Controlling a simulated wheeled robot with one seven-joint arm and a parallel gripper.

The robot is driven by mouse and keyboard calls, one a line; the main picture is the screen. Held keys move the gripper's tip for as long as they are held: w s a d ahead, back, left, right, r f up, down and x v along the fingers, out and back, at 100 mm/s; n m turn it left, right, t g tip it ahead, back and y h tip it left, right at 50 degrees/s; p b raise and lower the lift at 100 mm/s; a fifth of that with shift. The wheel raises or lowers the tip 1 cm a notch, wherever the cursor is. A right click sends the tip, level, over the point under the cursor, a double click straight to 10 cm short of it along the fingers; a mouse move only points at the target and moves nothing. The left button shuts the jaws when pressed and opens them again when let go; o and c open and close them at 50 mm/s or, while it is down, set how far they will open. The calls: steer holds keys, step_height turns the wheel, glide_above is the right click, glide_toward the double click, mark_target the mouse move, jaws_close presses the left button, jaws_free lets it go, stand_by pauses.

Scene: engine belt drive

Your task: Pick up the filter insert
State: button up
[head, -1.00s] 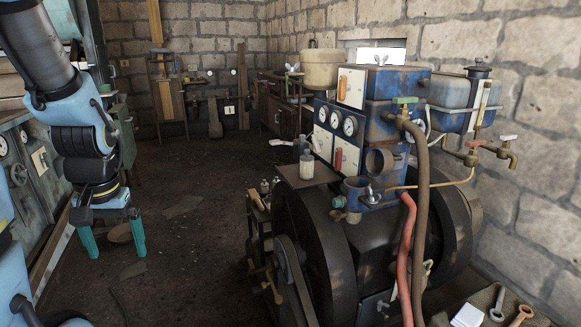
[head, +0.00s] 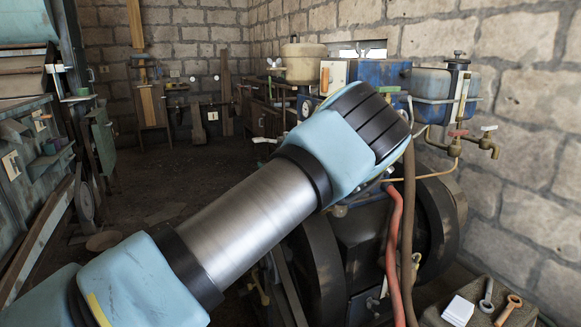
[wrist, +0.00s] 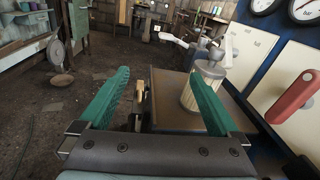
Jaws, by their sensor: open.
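The filter insert (wrist: 209,71) looks like a pale, pleated cylinder with a grey top. It stands upright on a flat brown plate (wrist: 165,92) on the machine, in the wrist view. My gripper (wrist: 160,75) is open, with two green fingers and nothing between them that it touches. The right finger crosses in front of the insert and hides part of it. The insert lies beyond and around that right fingertip, not centred between the fingers. In the head view my arm covers the gripper, the insert and the plate.
A white-handled lever (wrist: 172,39) and fittings rise behind the insert. A blue panel with gauges (wrist: 305,10) and a red handle (wrist: 294,97) stand close on the right. A red hose (head: 394,240) hangs at the machine's front. Open floor (wrist: 60,120) lies left.

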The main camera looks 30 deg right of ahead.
steer(key=d+m+h, duration=0.1)
steer(key=d, duration=0.1)
steer(key=d+m+h, duration=0.1)
steer(key=d, duration=0.2)
steer(key=d+m+p, duration=0.1)
steer(key=d, duration=0.2)
steer(key=shift+w+h, duration=0.1)
steer(key=shift+h, duration=0.3)
steer(key=shift+w+d+f, duration=0.1)
steer(key=shift+w+d, duration=0.1)
steer(key=shift+w, duration=0.35)
steer(key=p+x, duration=0.1)
steer(key=x, duration=0.1)
steer(key=p+x, duration=0.1)
steer(key=shift+w+a, duration=0.2)
steer(key=shift+w, duration=0.3)
steer(key=shift+w+d+f+p, duration=0.1)
steer(key=shift+w+d+p, duration=0.1)
steer(key=shift+w, duration=0.15)
steer(key=shift+w+d+f+p, duration=0.1)
steer(key=shift+w+p, duration=0.05)
steer(key=shift+w, duration=0.2)
steer(key=shift+c, duration=0.4)
jaws_close()
